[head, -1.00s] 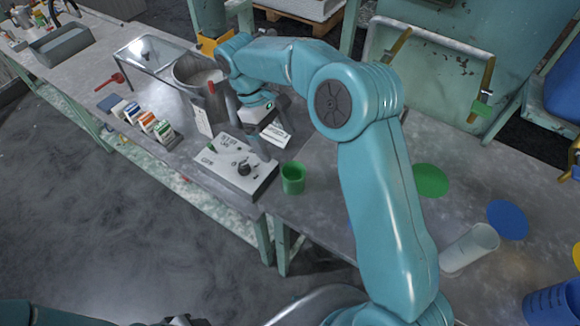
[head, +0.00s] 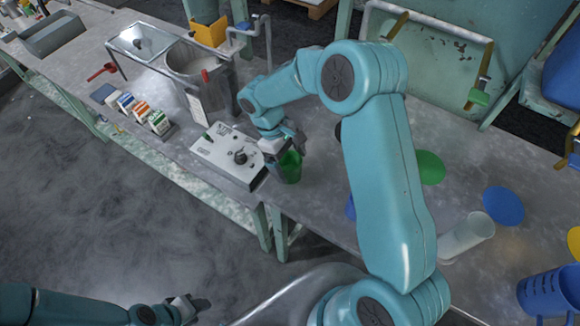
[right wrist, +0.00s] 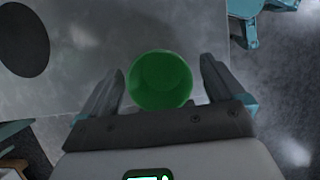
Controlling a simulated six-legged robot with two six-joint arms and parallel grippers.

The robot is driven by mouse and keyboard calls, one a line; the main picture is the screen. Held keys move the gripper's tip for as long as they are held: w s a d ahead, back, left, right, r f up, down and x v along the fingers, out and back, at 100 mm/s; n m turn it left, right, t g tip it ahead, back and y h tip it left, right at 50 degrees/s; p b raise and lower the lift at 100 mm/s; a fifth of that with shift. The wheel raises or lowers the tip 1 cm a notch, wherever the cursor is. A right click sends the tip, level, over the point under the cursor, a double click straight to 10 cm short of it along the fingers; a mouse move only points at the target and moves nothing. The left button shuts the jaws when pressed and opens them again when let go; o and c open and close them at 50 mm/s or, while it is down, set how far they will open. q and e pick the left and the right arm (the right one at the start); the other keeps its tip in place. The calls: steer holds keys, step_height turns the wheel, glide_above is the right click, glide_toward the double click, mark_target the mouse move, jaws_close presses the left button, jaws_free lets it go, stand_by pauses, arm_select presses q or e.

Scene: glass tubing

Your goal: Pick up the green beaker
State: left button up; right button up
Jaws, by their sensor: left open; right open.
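The green beaker (head: 290,167) stands on the grey bench, just right of the white control box. My right gripper (head: 285,152) is at the beaker, with its fingers partly covering it in the head view. In the right wrist view the beaker (right wrist: 160,80) lies between the two spread fingers of my right gripper (right wrist: 164,85), with a gap visible on each side. My left gripper (head: 190,305) is open and empty at the lower left, away from the bench.
The control box (head: 228,155) is close left of the beaker. A metal pot (head: 200,72) stands behind it. A clear beaker (head: 466,237), a blue beaker (head: 546,292) and a blue disc (head: 503,206) are at the right. A green disc (head: 430,168) lies behind my right arm.

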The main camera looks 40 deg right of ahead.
mark_target(290, 168)
steer(key=x, duration=0.2)
steer(key=shift+s+f, duration=0.15)
steer(key=shift+f, duration=0.65)
steer(key=shift+s+d, duration=0.1)
steer(key=shift+c, duration=0.6)
steer(key=c, duration=1)
steer(key=shift+r, duration=0.15)
